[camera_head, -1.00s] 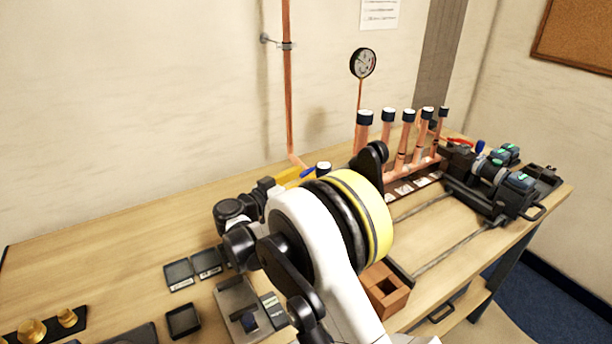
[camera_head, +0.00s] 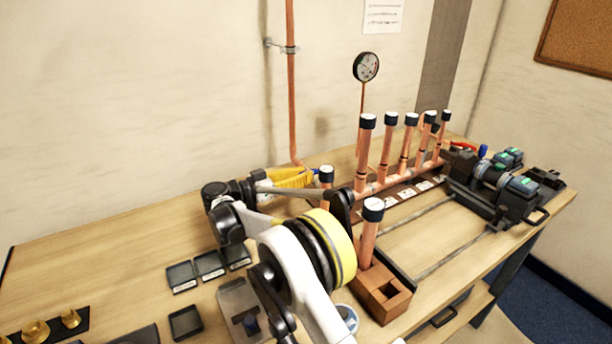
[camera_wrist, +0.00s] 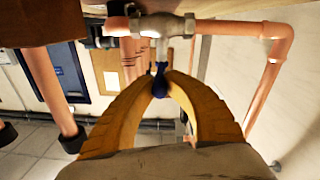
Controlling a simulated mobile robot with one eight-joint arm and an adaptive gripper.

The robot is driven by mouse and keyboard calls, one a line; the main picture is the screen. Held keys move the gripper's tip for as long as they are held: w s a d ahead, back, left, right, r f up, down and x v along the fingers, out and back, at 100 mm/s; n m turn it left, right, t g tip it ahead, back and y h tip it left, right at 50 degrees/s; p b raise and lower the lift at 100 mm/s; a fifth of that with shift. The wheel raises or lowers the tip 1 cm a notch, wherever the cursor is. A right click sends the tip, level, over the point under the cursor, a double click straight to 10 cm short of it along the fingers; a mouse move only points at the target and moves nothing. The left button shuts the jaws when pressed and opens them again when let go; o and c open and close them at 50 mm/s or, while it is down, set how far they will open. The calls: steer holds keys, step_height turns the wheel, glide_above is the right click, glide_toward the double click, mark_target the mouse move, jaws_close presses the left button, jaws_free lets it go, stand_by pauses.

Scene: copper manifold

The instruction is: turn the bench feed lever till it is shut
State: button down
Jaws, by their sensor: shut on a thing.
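The blue feed lever (camera_wrist: 160,82) hangs off a grey metal valve (camera_wrist: 163,26) set in a copper pipe run (camera_wrist: 236,29) in the wrist view. My gripper (camera_wrist: 160,88) has its two yellow fingers closed around the lever, their tips meeting at it just short of the valve body. In the head view my gripper (camera_head: 305,176) is at the back of the bench near the wall, with a bit of the blue lever (camera_head: 316,171) showing at its tips. The valve body is hard to make out there, and the lever's exact angle to the pipe is unclear.
A row of capped copper uprights (camera_head: 387,145) stands right of my gripper, with a gauge (camera_head: 366,67) behind. A capped pipe (camera_head: 370,232) stands in a brown block (camera_head: 382,294) near my arm. Small black trays (camera_head: 182,277) lie left. The bench's back left is clear.

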steer(key=shift+w+r, duration=0.1)
steer(key=c, duration=1.4)
jaws_free()
steer(key=shift+w+a, duration=0.1)
steer(key=shift+a, duration=0.05)
steer(key=v, duration=1.2)
